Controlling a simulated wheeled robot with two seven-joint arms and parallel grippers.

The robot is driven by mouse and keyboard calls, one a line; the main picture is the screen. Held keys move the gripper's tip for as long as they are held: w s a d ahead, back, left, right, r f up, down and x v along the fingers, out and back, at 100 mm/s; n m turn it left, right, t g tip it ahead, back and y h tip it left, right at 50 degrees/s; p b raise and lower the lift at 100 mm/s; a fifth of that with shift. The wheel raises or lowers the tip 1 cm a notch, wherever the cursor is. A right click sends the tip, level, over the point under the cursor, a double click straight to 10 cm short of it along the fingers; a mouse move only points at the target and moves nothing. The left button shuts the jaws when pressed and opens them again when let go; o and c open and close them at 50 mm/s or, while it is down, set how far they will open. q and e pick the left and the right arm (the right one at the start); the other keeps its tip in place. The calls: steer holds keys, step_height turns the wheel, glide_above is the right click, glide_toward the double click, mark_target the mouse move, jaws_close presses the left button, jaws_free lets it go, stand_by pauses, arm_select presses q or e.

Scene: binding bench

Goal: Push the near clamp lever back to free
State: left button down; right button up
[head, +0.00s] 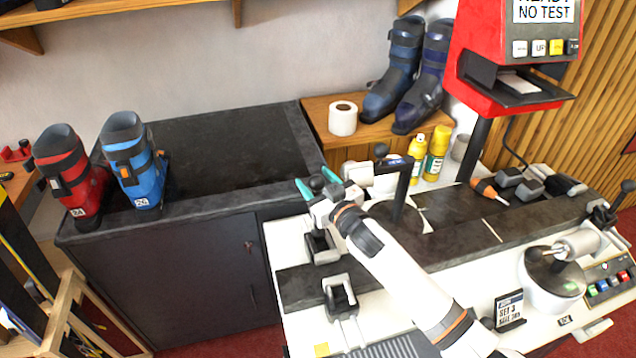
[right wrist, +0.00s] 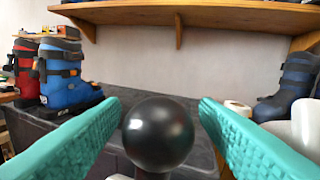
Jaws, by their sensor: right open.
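My right gripper (head: 316,181) reaches in from the lower right, over the left end of the bench machine. Its teal fingers are open. A black ball knob (right wrist: 158,133), which looks like the near clamp lever's end, sits between the two fingers in the right wrist view, with a gap on each side. In the head view the knob (head: 318,184) shows dark between the fingertips. The lever's shaft is mostly hidden by the knob and my gripper. Another black ball knob (head: 381,150) stands farther back. My left gripper is not in view.
A dark-topped cabinet (head: 220,150) stands at the left, with red (head: 72,170) and blue (head: 132,160) ski boots at its left end. A paper roll (head: 343,118), dark boots (head: 398,75) and yellow bottles (head: 437,152) stand behind. A red tester (head: 470,60) stands at the right.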

steer(key=shift+s+d+f, duration=0.1)
steer(key=shift+s+d, duration=0.15)
steer(key=shift+s, duration=0.2)
steer(key=b+v, duration=0.2)
steer(key=v, duration=0.9)
